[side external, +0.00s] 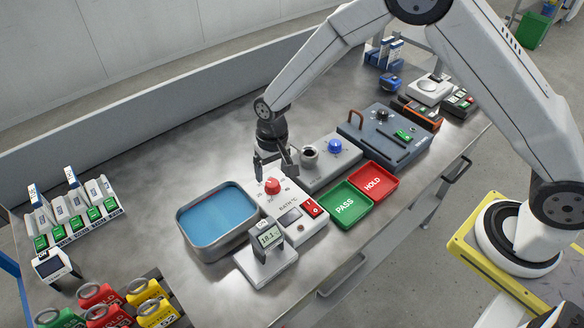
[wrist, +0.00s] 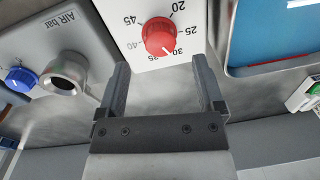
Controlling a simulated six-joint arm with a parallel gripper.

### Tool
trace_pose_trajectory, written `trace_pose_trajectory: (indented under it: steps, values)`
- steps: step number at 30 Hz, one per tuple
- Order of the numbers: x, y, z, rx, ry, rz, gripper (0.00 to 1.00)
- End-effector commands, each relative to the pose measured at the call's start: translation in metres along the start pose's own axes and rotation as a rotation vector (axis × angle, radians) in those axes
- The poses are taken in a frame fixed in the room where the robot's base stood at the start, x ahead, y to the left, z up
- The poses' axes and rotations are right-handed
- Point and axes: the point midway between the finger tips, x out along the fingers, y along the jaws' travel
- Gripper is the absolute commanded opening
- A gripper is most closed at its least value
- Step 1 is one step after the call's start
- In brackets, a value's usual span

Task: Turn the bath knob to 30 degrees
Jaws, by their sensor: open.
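The red bath knob (side external: 272,186) sits on a white control box (side external: 290,210) marked BATH °C. In the wrist view the knob (wrist: 160,37) is ringed by a printed scale running from 20 to 45. My gripper (side external: 274,172) is open and empty, just behind and above the knob in the side view. In the wrist view the two fingers of my gripper (wrist: 160,64) point toward the knob from below, one on each side, apart from it. A small display (side external: 268,236) appears to read about 18.1.
A blue-filled metal bath (side external: 216,220) stands left of the box. A red switch (side external: 311,208) is on the box. A unit with a blue knob (side external: 335,146) and metal port (side external: 310,155) stands behind. Green PASS (side external: 345,205) and red HOLD (side external: 372,181) trays lie to the right.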

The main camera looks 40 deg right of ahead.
Motion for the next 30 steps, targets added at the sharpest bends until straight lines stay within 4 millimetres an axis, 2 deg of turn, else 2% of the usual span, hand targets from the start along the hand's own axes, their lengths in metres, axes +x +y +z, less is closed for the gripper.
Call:
trace_pose_trajectory:
  steps: [3,9,24,30]
  values:
    - [-0.015,0.000,0.000,0.001,0.002,-0.001,0.86]
    - [-0.031,0.000,0.000,0.001,0.001,0.000,0.86]
    - [-0.036,0.001,0.001,0.000,0.001,0.000,0.86]
    - [-0.046,0.012,0.005,-0.005,0.016,-0.001,0.86]
